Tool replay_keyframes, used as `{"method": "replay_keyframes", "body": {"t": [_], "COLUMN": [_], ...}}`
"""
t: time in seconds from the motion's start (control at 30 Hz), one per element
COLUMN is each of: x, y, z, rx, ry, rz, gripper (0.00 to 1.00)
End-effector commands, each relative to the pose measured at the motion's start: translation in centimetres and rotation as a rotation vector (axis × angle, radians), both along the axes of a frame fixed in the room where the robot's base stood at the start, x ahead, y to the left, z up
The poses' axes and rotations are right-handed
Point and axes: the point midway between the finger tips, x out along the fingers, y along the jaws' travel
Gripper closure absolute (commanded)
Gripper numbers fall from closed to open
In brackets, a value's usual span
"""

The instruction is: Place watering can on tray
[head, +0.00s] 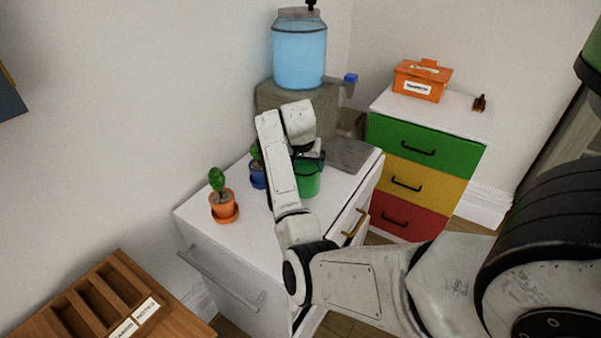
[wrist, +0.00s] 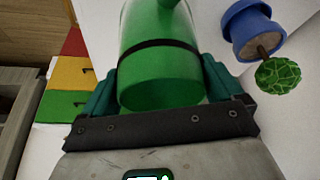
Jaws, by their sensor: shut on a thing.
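The green watering can (head: 307,180) is at the white cabinet's top, right of the blue potted plant. My gripper (head: 309,160) is at its upper part, partly hidden behind my arm. In the wrist view the can (wrist: 160,75) sits between the teal fingers of my gripper (wrist: 162,82), which is shut on it. A black band runs around the can. I cannot tell whether its base touches the cabinet top. A flat grey square piece (head: 349,154), seemingly the tray, lies empty behind and right of the can.
The white cabinet (head: 190,217) also bears an orange potted plant (head: 224,205) and a blue one (head: 257,177), close left of the can. A blue water dispenser (head: 299,55) stands behind on a grey block. A coloured drawer unit (head: 423,147) stands right.

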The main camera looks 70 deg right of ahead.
Motion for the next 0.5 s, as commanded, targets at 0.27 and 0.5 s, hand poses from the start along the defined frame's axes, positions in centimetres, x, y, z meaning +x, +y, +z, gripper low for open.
{"method": "replay_keyframes", "body": {"t": [0.27, 0.5], "x": [1.4, 1.2], "y": [-0.5, -0.5], "z": [-1.7, -4.3], "rx": [-0.001, -0.002], "ry": [0.0, 0.001], "rz": [0.0, 0.0], "gripper": [0.84, 0.84]}}
